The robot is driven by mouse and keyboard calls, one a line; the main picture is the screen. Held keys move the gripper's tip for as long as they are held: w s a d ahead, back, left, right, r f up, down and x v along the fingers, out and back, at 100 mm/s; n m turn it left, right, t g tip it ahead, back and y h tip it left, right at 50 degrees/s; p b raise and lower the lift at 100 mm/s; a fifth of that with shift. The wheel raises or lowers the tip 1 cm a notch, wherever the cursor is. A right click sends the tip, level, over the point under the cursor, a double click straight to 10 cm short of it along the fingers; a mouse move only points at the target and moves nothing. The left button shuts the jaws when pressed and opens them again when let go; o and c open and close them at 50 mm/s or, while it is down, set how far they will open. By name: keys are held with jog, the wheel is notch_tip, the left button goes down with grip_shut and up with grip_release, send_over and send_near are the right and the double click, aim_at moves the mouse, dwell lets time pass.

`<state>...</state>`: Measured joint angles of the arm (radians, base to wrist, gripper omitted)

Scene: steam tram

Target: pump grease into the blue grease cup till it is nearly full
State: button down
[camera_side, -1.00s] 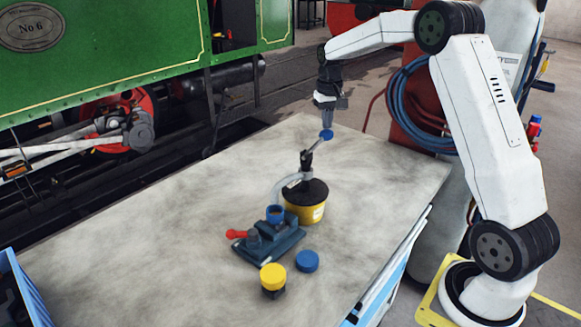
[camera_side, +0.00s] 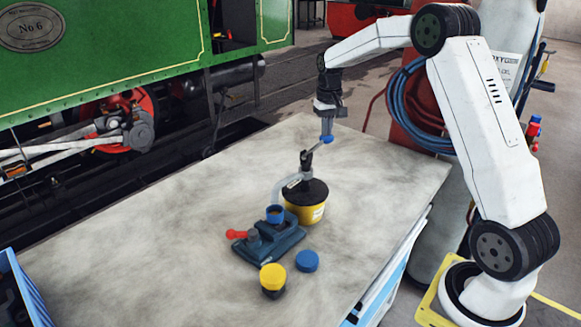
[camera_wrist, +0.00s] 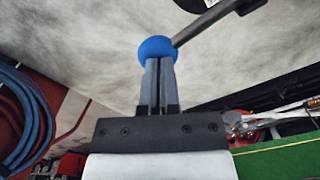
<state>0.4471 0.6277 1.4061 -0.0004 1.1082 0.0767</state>
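The blue-rimmed grease cup (camera_side: 275,216) stands open on a dark blue-grey fitting; its fill level is too small to tell. A yellow grease bucket (camera_side: 305,214) with a black lid and hand pump stands behind it. A pale hose (camera_side: 279,190) curves from the pump towards the cup. The pump lever (camera_side: 318,148) rises to a blue knob (camera_side: 327,140), which also shows in the wrist view (camera_wrist: 157,47). My gripper (camera_side: 327,134) points down at the knob. Its fingers (camera_wrist: 159,62) are together, with their tips against the knob, not visibly around it.
A blue cap (camera_side: 307,261) and a yellow-capped cup (camera_side: 273,280) stand at the table's front. A blue crate (camera_side: 22,290) is at the left corner. The table's left and far parts are clear.

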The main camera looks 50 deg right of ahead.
jog(key=shift+f, duration=1.85)
jog(key=shift+r, duration=3.6)
notch_tip(320, 180, up, 6)
jog(key=shift+r, duration=0.25)
jog(key=shift+f, duration=0.1)
send_over(326, 138)
jog(key=d, duration=0.1)
jog(key=shift+w+f, duration=0.15)
jog(key=shift+f, duration=1.45)
jog(key=shift+w+f, duration=0.15)
jog(key=shift+f, duration=1.45)
